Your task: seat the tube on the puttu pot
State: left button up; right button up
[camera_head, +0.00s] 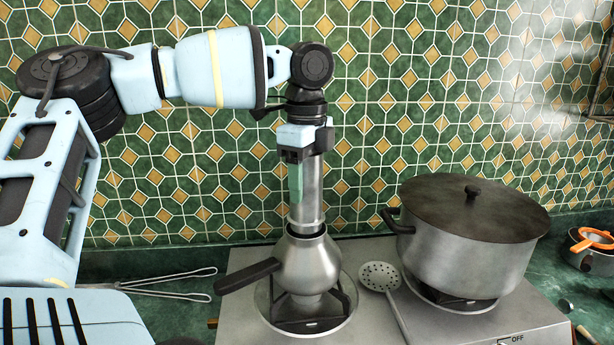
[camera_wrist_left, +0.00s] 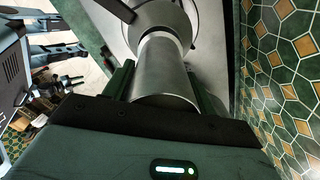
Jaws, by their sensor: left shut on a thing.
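The tube (camera_head: 312,190) is a plain metal cylinder, upright above the puttu pot (camera_head: 308,264) on the left burner. My left gripper (camera_head: 299,188) is shut on the tube, with a green finger along its side. The tube's lower end is at the pot's neck; I cannot tell whether it rests in the neck or hovers just over it. In the left wrist view the tube (camera_wrist_left: 166,72) lies between both fingers and points at the pot (camera_wrist_left: 178,17). The pot's dark handle points left. My right gripper is not in view.
A large lidded pot (camera_head: 463,262) stands on the right burner, with steam near it. A skimmer (camera_head: 381,277) lies between the burners on the hotplate (camera_head: 425,322). A small pan with an orange strainer (camera_head: 594,238) is at far right. The tiled wall is close behind.

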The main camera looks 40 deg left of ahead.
pick_arm(q)
jog(key=shift+f, duration=1)
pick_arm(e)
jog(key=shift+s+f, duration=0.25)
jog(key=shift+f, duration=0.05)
pick_arm(q)
jog(key=o, duration=1.1)
jog(key=shift+o, duration=0.2)
notch_tip(320, 180, up, 8)
jog(key=shift+b, duration=0.4)
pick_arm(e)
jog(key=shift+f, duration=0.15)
pick_arm(q)
jog(key=shift+f, duration=0.1)
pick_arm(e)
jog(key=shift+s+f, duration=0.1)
